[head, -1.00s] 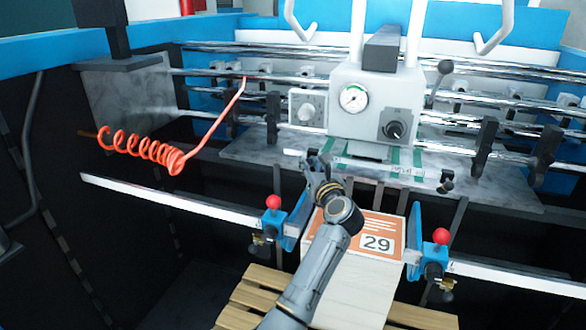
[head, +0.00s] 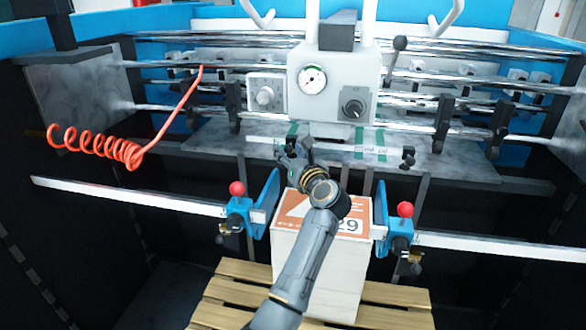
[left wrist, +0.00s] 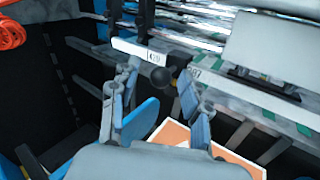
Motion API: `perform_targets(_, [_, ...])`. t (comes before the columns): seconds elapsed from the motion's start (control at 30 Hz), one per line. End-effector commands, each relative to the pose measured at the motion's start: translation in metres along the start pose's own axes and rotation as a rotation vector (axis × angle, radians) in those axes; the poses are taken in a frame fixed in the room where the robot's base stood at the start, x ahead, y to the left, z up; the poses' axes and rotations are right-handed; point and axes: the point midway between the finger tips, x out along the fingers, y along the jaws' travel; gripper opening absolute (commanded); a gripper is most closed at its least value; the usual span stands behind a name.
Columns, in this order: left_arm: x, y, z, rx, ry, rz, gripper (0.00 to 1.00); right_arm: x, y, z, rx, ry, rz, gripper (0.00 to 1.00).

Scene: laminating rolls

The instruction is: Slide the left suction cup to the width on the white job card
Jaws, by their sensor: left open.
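My left gripper (head: 294,150) is open at the pale rail in front of the machine. In the left wrist view its two fingers (left wrist: 160,80) stand on either side of a dark round knob (left wrist: 156,77), which seems to belong to the left suction cup. I cannot tell whether they touch it. In the head view the gripper hides this cup. The right suction cup (head: 408,157) is a small black fitting at the rail's right end. A white strip with print between green tapes (head: 370,153), possibly the job card, lies by the rail; its print is too small to read.
A paper stack (head: 318,270) with an orange top sheet numbered 29 stands on a wooden pallet (head: 235,290). Blue side guides with red knobs (head: 237,188) (head: 405,209) flank it. A coiled red hose (head: 100,143) hangs at left. A grey control box (head: 335,85) stands behind the rail.

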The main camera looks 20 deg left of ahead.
Motion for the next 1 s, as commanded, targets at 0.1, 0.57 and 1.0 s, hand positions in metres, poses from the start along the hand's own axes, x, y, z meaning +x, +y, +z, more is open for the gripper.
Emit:
perform_targets(0.1, [0.0, 0.0, 0.001, 0.0, -0.001, 0.0, 0.47, 0.0, 0.0, 0.0, 0.0, 0.0, 0.0, 0.4])
perform_targets(0.57, [0.035, 0.051, -0.005, 0.005, -0.003, 0.007, 0.47, -0.034, 0.001, -0.003, 0.0, -0.001, 0.0, 0.4])
perform_targets(1.0, [0.001, 0.079, -0.014, -0.003, 0.001, -0.002, 0.47, -0.059, 0.001, -0.005, 0.0, -0.001, 0.001, 0.4])
